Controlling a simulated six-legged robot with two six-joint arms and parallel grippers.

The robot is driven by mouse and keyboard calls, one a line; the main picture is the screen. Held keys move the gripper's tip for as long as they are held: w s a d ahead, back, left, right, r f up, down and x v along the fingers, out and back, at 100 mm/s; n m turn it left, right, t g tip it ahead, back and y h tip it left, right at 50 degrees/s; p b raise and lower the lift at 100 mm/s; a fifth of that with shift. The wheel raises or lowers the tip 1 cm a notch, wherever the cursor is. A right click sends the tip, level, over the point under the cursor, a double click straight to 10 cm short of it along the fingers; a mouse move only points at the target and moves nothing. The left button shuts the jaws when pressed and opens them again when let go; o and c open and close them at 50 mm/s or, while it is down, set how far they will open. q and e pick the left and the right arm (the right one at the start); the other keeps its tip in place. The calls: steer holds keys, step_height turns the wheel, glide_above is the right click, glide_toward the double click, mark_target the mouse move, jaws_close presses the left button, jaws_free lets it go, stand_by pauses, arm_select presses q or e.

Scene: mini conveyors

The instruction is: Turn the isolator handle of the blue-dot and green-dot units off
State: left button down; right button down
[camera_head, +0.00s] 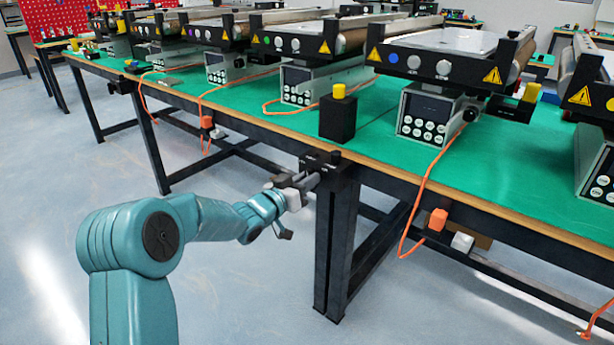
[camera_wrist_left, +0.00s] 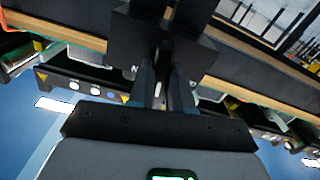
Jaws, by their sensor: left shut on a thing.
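The blue-dot unit (camera_head: 393,58) is a mini conveyor on the green bench, right of centre in the head view. The green-dot unit (camera_head: 256,39) stands to its left. A black isolator box (camera_head: 322,160) is fixed at the bench's front edge, below and left of the blue-dot unit. It also shows in the wrist view (camera_wrist_left: 120,35). My left gripper (camera_head: 308,184) is in front of this box. In the wrist view its fingers (camera_wrist_left: 160,82) are shut on the isolator handle, which they mostly hide. The handle's exact angle cannot be told. My right gripper is not in view.
A black post with a yellow button (camera_head: 338,115) stands on the green bench (camera_head: 375,150) above the isolator. A dark bench leg (camera_head: 335,245) is just below it. Orange and white plugs (camera_head: 437,220) hang to the right. The floor in front is clear.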

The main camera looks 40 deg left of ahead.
arm_select(q)
steer(key=shift+a+f+n+p, duration=0.1)
steer(key=shift+n+p, duration=1.45)
steer(key=shift+n, duration=1.05)
steer(key=shift+a+f+n+p, duration=0.1)
steer(key=shift+n+p, duration=1.45)
steer(key=shift+n, duration=1.05)
steer(key=shift+a+f+n+p, duration=0.1)
steer(key=shift+n+p, duration=1.45)
steer(key=shift+n, duration=1.35)
steer(key=c, duration=1)
jaws_free()
steer(key=shift+c, duration=0.2)
steer(key=s+a+p, duration=0.1)
steer(key=s, duration=1.5)
steer(key=shift+s+p, duration=0.15)
steer(key=shift+p, duration=0.15)
steer(key=shift+a, duration=0.1)
